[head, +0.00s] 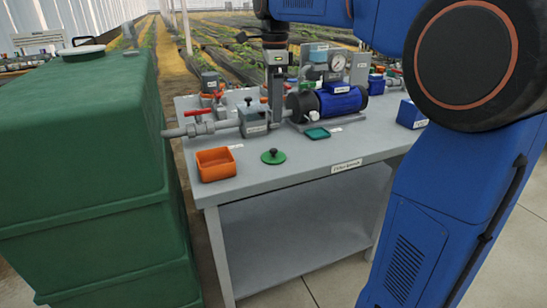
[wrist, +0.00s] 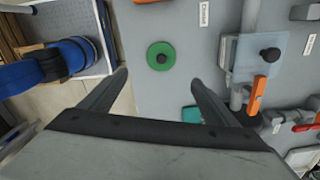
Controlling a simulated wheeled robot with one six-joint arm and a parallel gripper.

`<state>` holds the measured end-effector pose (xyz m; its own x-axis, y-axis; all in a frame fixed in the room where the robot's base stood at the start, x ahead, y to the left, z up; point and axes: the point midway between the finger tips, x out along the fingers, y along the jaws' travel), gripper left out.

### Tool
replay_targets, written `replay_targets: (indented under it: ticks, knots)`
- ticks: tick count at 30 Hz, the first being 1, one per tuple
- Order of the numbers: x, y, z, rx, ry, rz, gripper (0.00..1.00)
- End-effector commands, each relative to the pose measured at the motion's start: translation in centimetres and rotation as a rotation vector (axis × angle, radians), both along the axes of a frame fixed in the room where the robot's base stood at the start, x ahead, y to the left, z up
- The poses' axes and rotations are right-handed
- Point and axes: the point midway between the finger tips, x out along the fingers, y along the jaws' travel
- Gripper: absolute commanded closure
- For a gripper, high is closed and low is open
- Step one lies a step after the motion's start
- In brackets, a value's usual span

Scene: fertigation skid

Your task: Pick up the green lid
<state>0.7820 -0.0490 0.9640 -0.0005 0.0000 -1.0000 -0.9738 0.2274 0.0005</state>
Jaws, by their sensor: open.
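The green lid (head: 273,158) is a small round disc with a black knob on top. It lies flat on the grey bench top, right of the orange tray. In the wrist view the lid (wrist: 152,50) shows whole, just beyond the gap between my fingertips. My gripper (wrist: 158,77) is open and empty, with its two dark fingers apart. In the head view my gripper hangs over the bench behind the lid, in front of the valves and pump; its fingertips are hard to make out there.
An orange tray (head: 216,175) stands left of the lid on the grey bench (head: 290,178). A teal dish (head: 317,133) lies to its right. A blue pump (head: 340,101), pipes and red-handled valves (head: 198,112) stand behind. A large green tank (head: 80,150) is at left. Bench space around the lid is clear.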

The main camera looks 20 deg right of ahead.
Motion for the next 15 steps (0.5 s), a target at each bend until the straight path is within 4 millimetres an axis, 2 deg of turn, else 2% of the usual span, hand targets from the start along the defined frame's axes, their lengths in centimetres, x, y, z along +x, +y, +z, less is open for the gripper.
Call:
replay_targets:
  ticks: [9,15]
  knots:
    - [-0.1,0.0,-5.8,0.000,0.003,0.001,0.18]
    - [-0.1,0.0,-8.6,-0.001,0.002,0.001,0.18]
